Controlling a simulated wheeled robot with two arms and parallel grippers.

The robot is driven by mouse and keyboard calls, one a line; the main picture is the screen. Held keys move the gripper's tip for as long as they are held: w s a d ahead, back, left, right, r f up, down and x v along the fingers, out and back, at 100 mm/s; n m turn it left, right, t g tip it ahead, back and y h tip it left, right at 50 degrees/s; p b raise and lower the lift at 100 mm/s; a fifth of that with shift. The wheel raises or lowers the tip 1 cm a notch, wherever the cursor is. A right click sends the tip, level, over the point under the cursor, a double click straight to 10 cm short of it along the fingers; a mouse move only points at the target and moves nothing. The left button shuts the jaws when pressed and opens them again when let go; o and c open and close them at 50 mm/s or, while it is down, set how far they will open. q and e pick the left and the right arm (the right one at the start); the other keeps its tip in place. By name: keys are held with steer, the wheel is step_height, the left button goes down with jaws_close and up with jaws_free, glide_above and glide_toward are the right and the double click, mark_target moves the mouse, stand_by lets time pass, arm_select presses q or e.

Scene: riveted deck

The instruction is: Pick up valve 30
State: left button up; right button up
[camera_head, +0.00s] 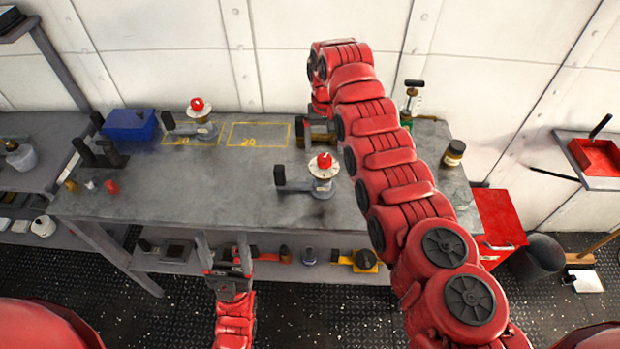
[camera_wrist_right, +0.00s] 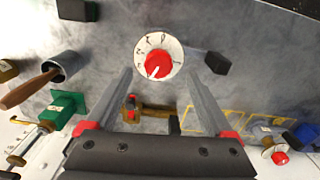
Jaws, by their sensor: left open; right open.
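A valve with a red knob, a white dial and a dark side handle (camera_head: 323,172) stands on the front middle of the grey workbench (camera_head: 230,190). In the right wrist view this valve (camera_wrist_right: 158,45) lies ahead, between the lines of my fingers. A similar valve (camera_head: 201,120) stands at the left yellow outlined rectangle (camera_head: 190,140); it also shows at lower right in the wrist view (camera_wrist_right: 275,150). The number labels are too small to read surely. My right gripper (camera_head: 315,132) is open and empty above and behind the nearer valve. My left gripper (camera_head: 228,258) is open and empty before the bench.
The right yellow outlined rectangle (camera_head: 258,134) is empty. A blue bin (camera_head: 130,124) and a dark bracket (camera_head: 98,155) are at the bench's left. A jar (camera_head: 454,153) is at its right. A lower shelf holds several tools. My right arm arches over the bench's right part.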

mark_target(324, 157)
step_height(324, 157, down, 4)
steer(key=shift+d+r+p, duration=0.15)
steer(key=shift+r+p, duration=0.1)
steer(key=shift+p, duration=0.85)
steer(key=shift+f, duration=0.4)
jaws_close()
